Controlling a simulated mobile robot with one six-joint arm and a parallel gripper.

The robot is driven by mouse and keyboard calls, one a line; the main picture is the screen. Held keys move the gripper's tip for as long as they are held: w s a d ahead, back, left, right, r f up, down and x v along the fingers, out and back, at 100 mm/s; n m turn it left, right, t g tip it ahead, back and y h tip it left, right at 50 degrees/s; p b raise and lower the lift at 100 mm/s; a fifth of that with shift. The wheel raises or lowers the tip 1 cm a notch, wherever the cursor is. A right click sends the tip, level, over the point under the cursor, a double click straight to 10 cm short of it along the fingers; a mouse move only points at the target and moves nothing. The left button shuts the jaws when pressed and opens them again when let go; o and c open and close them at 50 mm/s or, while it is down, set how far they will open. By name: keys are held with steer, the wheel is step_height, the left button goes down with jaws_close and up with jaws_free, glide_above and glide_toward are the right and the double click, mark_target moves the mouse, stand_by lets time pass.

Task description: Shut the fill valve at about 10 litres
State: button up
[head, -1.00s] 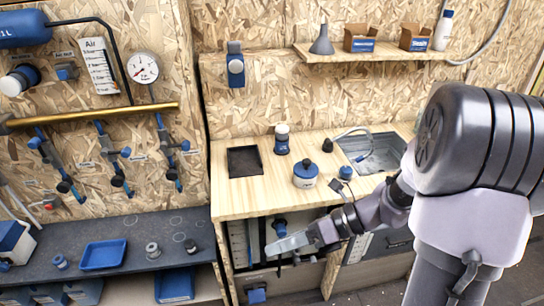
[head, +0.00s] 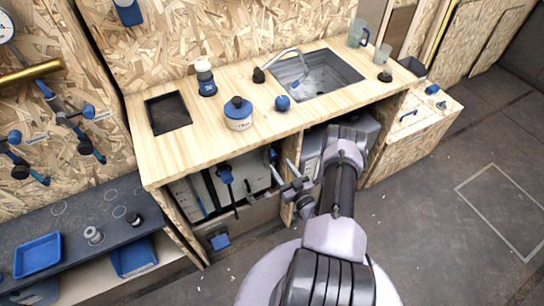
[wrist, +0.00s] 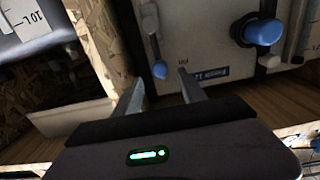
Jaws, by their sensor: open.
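A pale tank (head: 192,196) stands in the bay under the wooden counter. A blue-topped handle (head: 226,175) with a dark stem is at its front, and another blue handle (head: 271,155) is to its right. In the wrist view the pale tank front (wrist: 205,50) carries a large round blue knob (wrist: 263,32), a small blue-tipped lever (wrist: 160,71) and a blue label. I cannot tell which one is the fill valve, nor the water level. My gripper (head: 290,182) is open and empty at the bay's right side; its fingers (wrist: 160,95) also show in the wrist view.
The counter (head: 205,135) has a sink (head: 315,75), a round blue-lidded tub (head: 238,115) and a dark square opening. An upright panel (head: 291,165) stands by my gripper. A white container marked "10 L" (wrist: 30,25) is at left in the wrist view. Floor at right is clear.

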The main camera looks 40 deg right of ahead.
mark_target(275, 157)
steer(key=b+x, duration=0.1)
steer(key=x, duration=0.6)
steer(key=shift+w+b, duration=0.25)
steer(key=shift+b, duration=0.05)
jaws_close()
stand_by(0.9)
